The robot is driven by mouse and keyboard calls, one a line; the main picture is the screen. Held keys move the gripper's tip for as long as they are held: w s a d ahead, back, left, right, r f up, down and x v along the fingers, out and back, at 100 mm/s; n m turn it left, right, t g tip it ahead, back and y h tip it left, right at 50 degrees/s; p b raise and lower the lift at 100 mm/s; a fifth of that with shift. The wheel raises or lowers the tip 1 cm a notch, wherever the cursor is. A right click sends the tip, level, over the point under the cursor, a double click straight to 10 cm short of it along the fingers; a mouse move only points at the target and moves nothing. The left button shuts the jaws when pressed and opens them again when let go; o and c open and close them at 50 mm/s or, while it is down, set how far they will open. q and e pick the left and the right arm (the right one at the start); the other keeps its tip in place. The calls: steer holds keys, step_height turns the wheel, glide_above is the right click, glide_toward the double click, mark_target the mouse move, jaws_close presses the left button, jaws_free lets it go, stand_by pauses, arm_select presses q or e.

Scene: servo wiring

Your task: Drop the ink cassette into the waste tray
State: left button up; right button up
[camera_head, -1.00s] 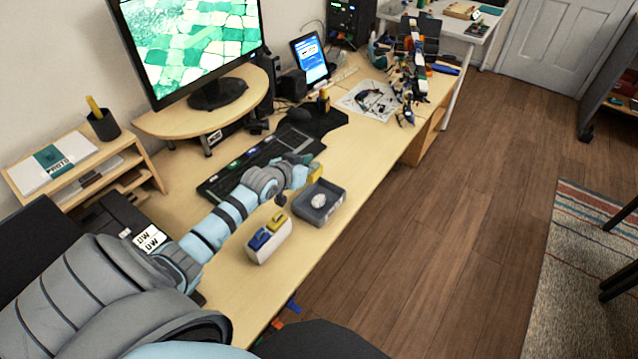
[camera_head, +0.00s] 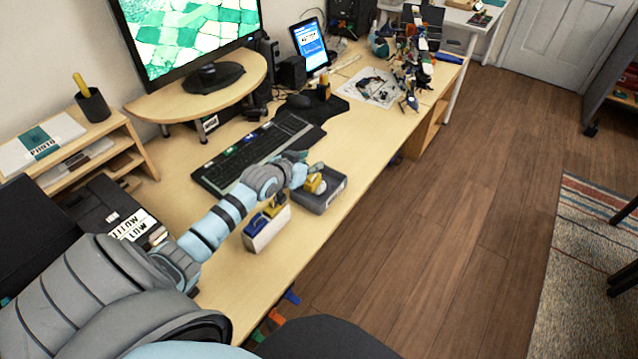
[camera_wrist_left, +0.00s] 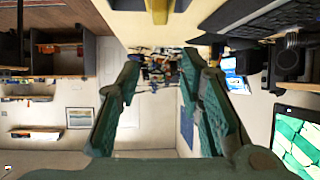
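The yellow ink cassette (camera_head: 315,184) shows just past my left gripper's tip, over the inside of the grey waste tray (camera_head: 322,205). In the left wrist view, the yellow cassette (camera_wrist_left: 158,10) is at the top edge, clear of the fingers. My left gripper (camera_head: 300,175) is at the tray's left side. In the left wrist view, its fingers (camera_wrist_left: 162,85) are spread apart with nothing between them. I cannot tell whether the cassette rests on the tray floor. A white crumpled lump in the tray is partly hidden. My right gripper is not in view.
A white holder (camera_head: 266,234) with blue and yellow cassettes stands left of the tray, close to my forearm. A black keyboard (camera_head: 262,148) lies behind. A black printer (camera_head: 103,207) with a label is at the left. The desk's front edge is near the tray.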

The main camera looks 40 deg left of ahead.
arm_select(q)
steer(key=v, duration=1.2)
steer(key=shift+w, duration=0.1)
